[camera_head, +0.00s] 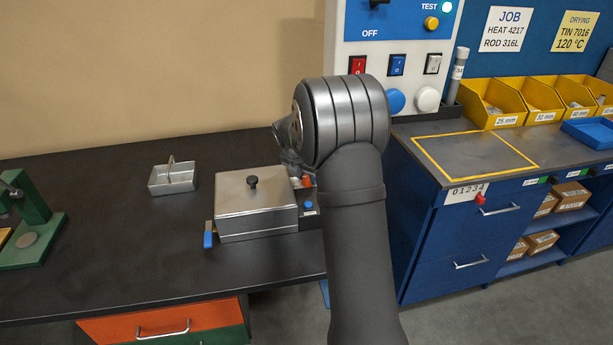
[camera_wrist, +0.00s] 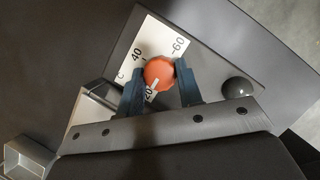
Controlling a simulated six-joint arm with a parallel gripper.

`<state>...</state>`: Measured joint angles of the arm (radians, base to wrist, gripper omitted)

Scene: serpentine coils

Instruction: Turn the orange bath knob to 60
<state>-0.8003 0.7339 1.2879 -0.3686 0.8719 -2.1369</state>
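The orange bath knob (camera_wrist: 159,73) shows in the wrist view on a dial plate (camera_wrist: 127,73) marked 20, 40 and 60. Its white pointer line is at the 20 mark. My gripper (camera_wrist: 160,77) has its two blue fingers on opposite sides of the knob, with no clear gap at either side. In the head view a small part of the orange knob (camera_head: 306,181) shows at the right end of the metal bath (camera_head: 257,205). My gripper (camera_head: 294,163) reaches down there, its fingertips mostly hidden by my arm.

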